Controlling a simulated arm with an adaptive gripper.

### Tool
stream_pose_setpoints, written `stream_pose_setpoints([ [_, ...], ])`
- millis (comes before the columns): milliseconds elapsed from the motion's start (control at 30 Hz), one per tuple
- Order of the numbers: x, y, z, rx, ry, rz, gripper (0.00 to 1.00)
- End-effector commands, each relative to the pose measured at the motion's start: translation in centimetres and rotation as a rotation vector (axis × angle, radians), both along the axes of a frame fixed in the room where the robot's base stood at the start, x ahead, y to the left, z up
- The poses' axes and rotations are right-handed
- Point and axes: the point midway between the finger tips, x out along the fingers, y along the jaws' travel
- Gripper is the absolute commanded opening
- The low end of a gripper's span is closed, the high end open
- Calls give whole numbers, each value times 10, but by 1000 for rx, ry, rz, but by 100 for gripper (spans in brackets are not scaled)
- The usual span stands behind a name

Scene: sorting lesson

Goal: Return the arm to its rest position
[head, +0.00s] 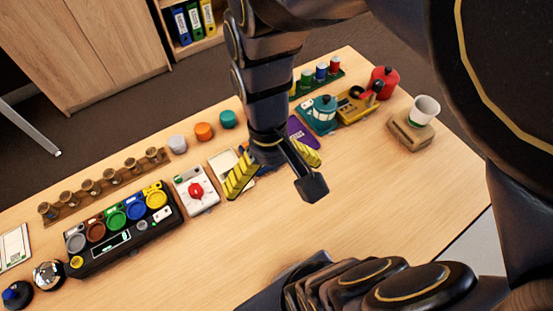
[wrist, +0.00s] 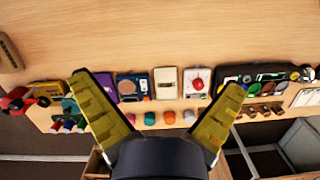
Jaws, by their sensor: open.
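My gripper (head: 274,172) hangs from my arm above the middle of the wooden table (head: 330,235). Its two yellow-padded fingers are spread wide, with nothing between them. In the wrist view the open gripper (wrist: 160,112) shows both fingers over the row of devices along the table. A white box with a red knob (head: 196,191) stands just left of the gripper in the head view. A pale flat device (head: 226,163) is partly hidden behind a finger.
A black console with coloured round dishes (head: 122,226) lies to the left. A teal device (head: 320,115), a red pot (head: 384,80) and a white cup (head: 425,109) on a wooden block (head: 408,131) stand to the right. The table's front middle is clear.

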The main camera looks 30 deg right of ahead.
Motion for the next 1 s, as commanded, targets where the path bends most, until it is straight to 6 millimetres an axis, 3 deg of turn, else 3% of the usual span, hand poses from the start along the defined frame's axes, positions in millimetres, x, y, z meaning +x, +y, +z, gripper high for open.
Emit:
stream_pose_setpoints([
  [33, -9, 10, 32, -26, -108, 64, 100],
  [133, -34, 23, 38, -16, -52, 135, 100],
  [267, -49, 28, 41, -11, -17, 171, 100],
  [1000, -50, 29, 41, -8, -11, 172, 100],
])
